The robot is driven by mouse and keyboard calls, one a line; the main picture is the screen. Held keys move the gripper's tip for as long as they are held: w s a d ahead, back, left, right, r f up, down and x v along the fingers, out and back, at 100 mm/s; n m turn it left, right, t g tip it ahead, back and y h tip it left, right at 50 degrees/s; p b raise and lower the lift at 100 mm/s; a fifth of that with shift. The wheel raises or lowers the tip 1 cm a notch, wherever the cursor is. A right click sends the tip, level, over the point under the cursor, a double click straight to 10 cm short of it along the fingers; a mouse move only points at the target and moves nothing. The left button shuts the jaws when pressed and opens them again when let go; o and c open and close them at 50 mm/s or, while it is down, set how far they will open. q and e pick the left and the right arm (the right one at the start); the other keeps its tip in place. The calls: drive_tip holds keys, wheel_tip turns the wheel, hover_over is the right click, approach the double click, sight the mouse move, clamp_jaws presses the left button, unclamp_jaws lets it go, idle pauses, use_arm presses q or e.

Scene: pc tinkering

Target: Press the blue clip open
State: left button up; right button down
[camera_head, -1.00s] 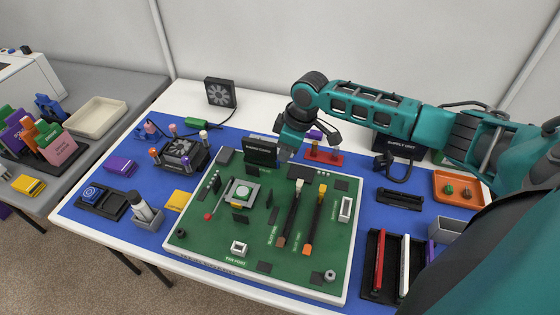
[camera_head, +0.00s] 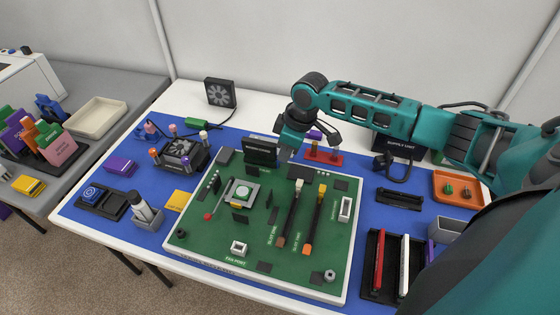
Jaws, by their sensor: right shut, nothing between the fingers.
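The green board (camera_head: 210,254) lies on the blue mat. It carries two long dark slots side by side. The left slot (camera_head: 290,217) has a white clip (camera_head: 299,184) at its far end and a brown clip (camera_head: 281,242) at its near end. The right slot (camera_head: 314,220) has a yellow clip (camera_head: 322,189) and an orange clip (camera_head: 307,249). I cannot make out a clip that is clearly blue. My right gripper (camera_head: 285,153) points down at the board's far edge, beyond the slots and beside a black block (camera_head: 260,151). It is shut and empty. My left gripper is not in view.
A cooler fan (camera_head: 183,153) and a blue-buttoned black holder (camera_head: 101,201) stand left of the board. A black tray (camera_head: 389,284) with red and white sticks and an orange tray (camera_head: 440,186) are on the right.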

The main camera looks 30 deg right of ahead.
drive_tip(key=shift+s+d+f, duration=0.2)
drive_tip(key=shift+s+f, duration=0.1)
drive_tip(key=shift+s, duration=0.05)
idle(0.5)
drive_tip(key=shift+s+d+f+p, duration=0.3)
drive_tip(key=shift+s+d+p, duration=0.15)
drive_tip(key=shift+s, duration=0.05)
idle(0.6)
wheel_tip(320, 180, up, 6)
drive_tip(key=shift+p, duration=0.3)
idle(0.5)
drive_tip(key=shift+w+r, duration=0.1)
drive_tip(key=v, duration=1.3)
